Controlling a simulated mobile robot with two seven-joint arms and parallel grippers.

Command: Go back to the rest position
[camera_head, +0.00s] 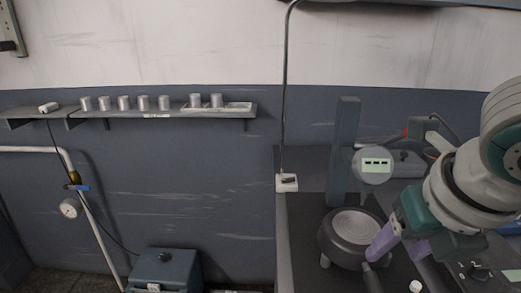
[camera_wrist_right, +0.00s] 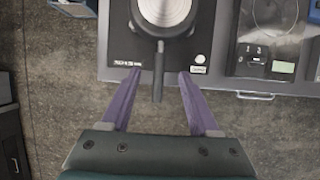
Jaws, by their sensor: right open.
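My right gripper (camera_head: 396,246) is at the right of the head view, with purple fingers just right of a round dark pan (camera_head: 354,232). The pan sits on a device on the dark bench, and its handle (camera_head: 371,278) points toward the front. In the right wrist view the gripper (camera_wrist_right: 161,76) is open, and its fingers stand either side of the pan's handle (camera_wrist_right: 158,85) without touching it. The pan (camera_wrist_right: 165,12) is at the top of that view, partly cut off. My left gripper shows in neither view.
A grey post (camera_head: 345,150) with a round display (camera_head: 373,166) stands behind the pan. A wall shelf (camera_head: 170,113) at the left holds several metal cups. Another device with a small green display (camera_wrist_right: 283,67) is right of the pan. Floor (camera_wrist_right: 60,70) shows left of the bench.

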